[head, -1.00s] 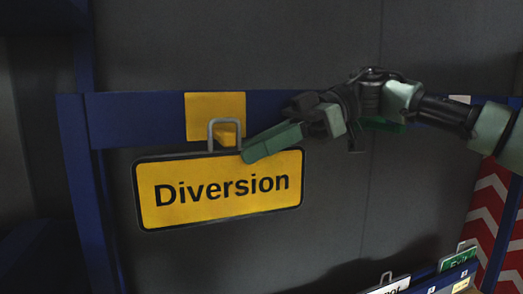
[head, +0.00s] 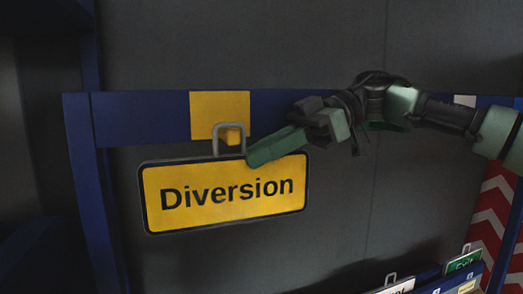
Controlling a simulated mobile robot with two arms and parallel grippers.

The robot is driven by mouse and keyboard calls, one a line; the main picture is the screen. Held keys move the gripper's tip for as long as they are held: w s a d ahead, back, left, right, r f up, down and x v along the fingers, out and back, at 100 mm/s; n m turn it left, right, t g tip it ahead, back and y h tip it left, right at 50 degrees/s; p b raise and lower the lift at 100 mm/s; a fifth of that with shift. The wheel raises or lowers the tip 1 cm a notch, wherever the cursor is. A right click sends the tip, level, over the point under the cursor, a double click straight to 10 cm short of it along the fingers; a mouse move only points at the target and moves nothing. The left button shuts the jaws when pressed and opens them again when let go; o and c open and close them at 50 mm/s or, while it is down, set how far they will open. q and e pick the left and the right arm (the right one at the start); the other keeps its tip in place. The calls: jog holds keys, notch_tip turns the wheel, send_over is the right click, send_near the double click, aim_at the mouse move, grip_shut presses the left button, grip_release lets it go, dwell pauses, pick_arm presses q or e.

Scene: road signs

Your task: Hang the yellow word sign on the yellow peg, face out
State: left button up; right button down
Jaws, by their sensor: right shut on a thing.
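The yellow word sign (head: 226,210) reads "Diversion" in black, with its face toward me, and tilts slightly up to the right. Its grey loop handle (head: 216,140) stands up from its top edge and overlaps the yellow peg (head: 233,136). I cannot tell whether the loop is around the peg or just in front of it. The peg juts from a yellow plate (head: 218,104) on the blue rail. My right gripper (head: 260,155) is shut on the sign at its top edge, right of the loop. My left gripper is not in view.
The blue rail (head: 140,118) runs across a dark grey wall, with a blue post at left. At lower right, a blue rack holds a white sign (head: 398,286) and a green "Exit" sign (head: 464,260). A red-and-white chevron board (head: 490,225) stands at right.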

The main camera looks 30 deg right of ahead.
jog(key=shift+f, duration=0.25)
jog(key=c, duration=1.3)
grip_release()
jog(key=shift+f, duration=0.1)
notch_tip(320, 180, up, 9)
jog(key=shift+b, duration=0.6)
notch_tip(320, 180, up, 11)
jog(key=shift+r+p, duration=0.1)
jog(key=shift+p, duration=0.75)
